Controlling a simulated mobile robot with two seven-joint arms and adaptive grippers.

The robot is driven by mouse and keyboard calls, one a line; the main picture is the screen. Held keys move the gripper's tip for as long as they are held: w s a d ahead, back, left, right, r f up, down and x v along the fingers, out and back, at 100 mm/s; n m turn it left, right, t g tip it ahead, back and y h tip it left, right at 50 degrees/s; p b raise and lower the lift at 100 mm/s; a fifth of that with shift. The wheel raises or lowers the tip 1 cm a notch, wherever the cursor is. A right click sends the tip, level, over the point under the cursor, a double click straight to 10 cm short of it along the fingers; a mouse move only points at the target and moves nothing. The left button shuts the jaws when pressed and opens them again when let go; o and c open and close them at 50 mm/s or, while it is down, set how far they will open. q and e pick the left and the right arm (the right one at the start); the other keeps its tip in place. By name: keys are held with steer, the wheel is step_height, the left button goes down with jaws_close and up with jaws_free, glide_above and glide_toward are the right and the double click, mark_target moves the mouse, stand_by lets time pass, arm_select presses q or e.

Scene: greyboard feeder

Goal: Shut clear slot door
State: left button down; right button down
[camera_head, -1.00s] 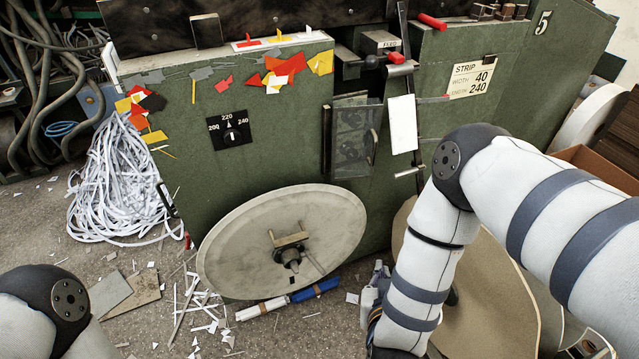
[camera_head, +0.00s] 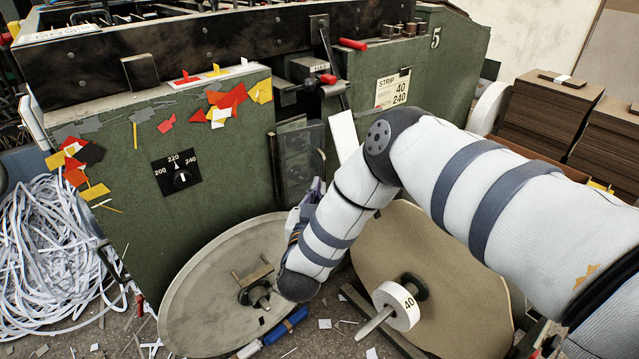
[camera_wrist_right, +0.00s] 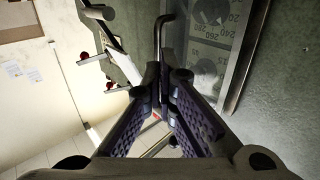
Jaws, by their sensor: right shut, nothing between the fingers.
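The clear slot door (camera_head: 297,150) is a dark see-through panel on the front of the green machine, right of the temperature dial. In the right wrist view the clear door (camera_wrist_right: 213,50) fills the upper right, with numbers showing through it. A thin bent metal rod (camera_wrist_right: 163,35) stands along its left edge. My right gripper (camera_wrist_right: 164,80) is shut and empty, its purple-padded fingers together, with the tips close to the rod; contact cannot be told. In the head view my right gripper (camera_head: 309,194) is just below the door, partly hidden by my forearm. My left gripper is out of view.
The pale round disc (camera_head: 215,285) leans below the door. A tan reel (camera_head: 400,255) with a white hub stands to the right. A white strip (camera_head: 343,135) hangs right of the door. Paper shreds (camera_head: 45,240) lie at the left.

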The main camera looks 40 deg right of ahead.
mark_target(324, 174)
steer(key=x, duration=0.3)
steer(key=shift+w+d, duration=0.25)
steer(key=shift+w, duration=0.1)
steer(key=shift+d, duration=0.1)
steer(key=shift+w+d+r+n+t+y+p, duration=0.15)
steer(key=shift+w+d+n+t+y+p, duration=0.2)
steer(key=shift+w+d+n+t+y, duration=0.4)
steer(key=shift+w+d, duration=0.15)
steer(key=shift+d, duration=0.15)
